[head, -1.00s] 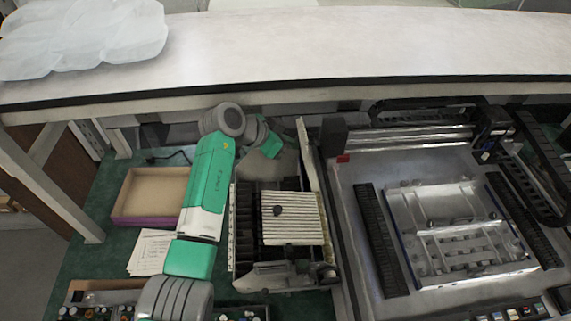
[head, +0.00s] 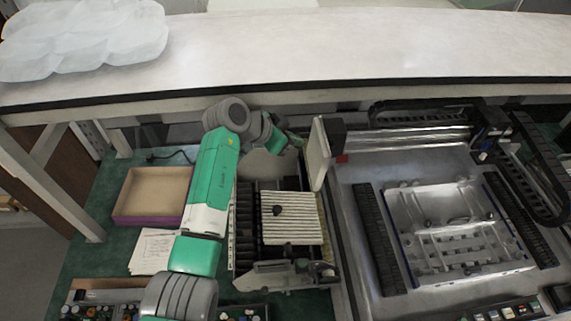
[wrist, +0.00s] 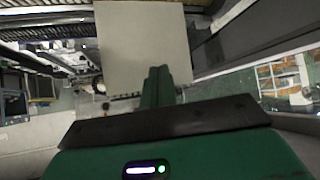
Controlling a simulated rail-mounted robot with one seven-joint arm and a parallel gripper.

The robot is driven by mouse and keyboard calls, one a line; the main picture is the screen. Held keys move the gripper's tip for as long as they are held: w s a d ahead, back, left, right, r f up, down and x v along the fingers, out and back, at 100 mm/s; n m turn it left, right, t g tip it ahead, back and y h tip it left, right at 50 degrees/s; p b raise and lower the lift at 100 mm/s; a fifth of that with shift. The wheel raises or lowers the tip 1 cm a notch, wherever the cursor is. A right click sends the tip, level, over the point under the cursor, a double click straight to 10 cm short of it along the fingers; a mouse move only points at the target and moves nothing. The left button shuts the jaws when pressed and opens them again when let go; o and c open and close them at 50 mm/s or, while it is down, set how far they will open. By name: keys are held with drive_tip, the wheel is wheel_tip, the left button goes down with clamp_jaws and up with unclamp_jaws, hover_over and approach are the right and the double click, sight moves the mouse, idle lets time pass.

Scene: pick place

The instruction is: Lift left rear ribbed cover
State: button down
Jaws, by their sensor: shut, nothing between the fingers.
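A cream ribbed cover (head: 297,225) with a dark knob lies over the right part of a dark slotted unit. A pale panel (head: 319,155) stands nearly upright behind it, beside my wrist; I cannot tell whether it is another ribbed cover. In the wrist view, a plain pale panel (wrist: 145,45) fills the top centre, just beyond my fingertips. My gripper (wrist: 158,82) is shut, its green fingers together and nothing seen between them. Whether they touch the panel is unclear. In the head view, the fingertips are hidden by the arm and the panel.
The dark slotted unit (head: 245,225) stands left of a metal machine with a gantry (head: 425,138). An open cardboard tray (head: 152,193) and papers (head: 152,250) lie to the left. A white shelf (head: 300,45) runs across the back, with a cloudy bundle (head: 80,40) on it.

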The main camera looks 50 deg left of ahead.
drive_tip(key=s+a+r+p, duration=0.1)
drive_tip(key=s+a+r, duration=0.1)
drive_tip(key=s, duration=0.3)
drive_tip(key=shift+a+r+p, duration=0.3)
drive_tip(key=shift+a+p, duration=0.1)
drive_tip(key=shift+a, duration=0.15)
drive_tip(key=shift+s, duration=0.1)
